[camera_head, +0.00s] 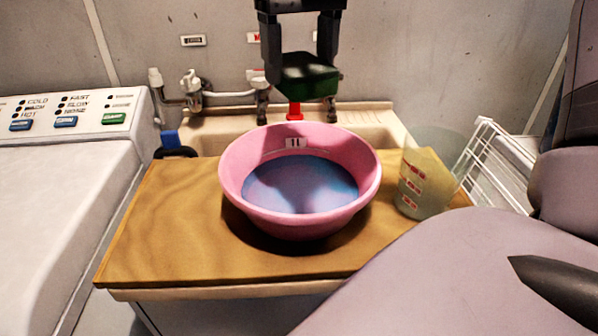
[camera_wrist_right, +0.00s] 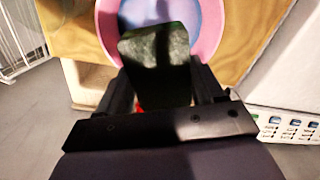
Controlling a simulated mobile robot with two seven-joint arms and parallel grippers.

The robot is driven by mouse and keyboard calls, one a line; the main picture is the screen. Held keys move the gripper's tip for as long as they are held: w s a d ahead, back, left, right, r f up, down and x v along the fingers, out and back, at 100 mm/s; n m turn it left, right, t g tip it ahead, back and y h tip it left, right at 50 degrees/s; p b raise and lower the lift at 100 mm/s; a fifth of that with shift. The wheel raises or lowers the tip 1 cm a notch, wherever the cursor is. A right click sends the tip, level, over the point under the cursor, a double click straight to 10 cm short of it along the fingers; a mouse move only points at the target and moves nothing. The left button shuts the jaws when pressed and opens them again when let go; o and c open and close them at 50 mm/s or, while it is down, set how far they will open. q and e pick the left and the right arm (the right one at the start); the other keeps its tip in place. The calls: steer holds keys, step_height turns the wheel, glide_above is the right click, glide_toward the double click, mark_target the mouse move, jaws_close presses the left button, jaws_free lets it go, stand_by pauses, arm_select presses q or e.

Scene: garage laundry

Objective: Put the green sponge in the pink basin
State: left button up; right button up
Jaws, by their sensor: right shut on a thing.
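The green sponge (camera_head: 308,79) is dark and blocky. My right gripper (camera_head: 300,62) is shut on it and holds it in the air, above the back rim of the basin in the head view. In the right wrist view the sponge (camera_wrist_right: 157,58) sits between the fingers of my right gripper (camera_wrist_right: 160,85) and covers part of the basin. The pink basin (camera_head: 238,182) stands upright on the wooden board, with a bluish inner bottom and no object seen in it. It also shows in the right wrist view (camera_wrist_right: 208,28). My left gripper is not in view.
The wooden board (camera_head: 160,235) lies in front of a sink (camera_head: 375,132) with taps (camera_head: 192,92). A measuring cup (camera_head: 425,183) stands right of the basin, with a white wire rack (camera_head: 492,160) beyond. A washing machine (camera_head: 60,190) is at left.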

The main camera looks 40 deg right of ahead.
steer(key=b, duration=0.2)
glide_above(300, 197)
step_height(300, 197, down, 15)
steer(key=shift+s+r, duration=0.1)
step_height(300, 197, down, 4)
steer(key=shift+r, duration=0.1)
steer(key=shift+f, duration=0.45)
steer(key=shift+f+b, duration=0.15)
steer(key=shift+b, duration=0.25)
steer(key=o, duration=0.9)
steer(key=shift+o, duration=0.2)
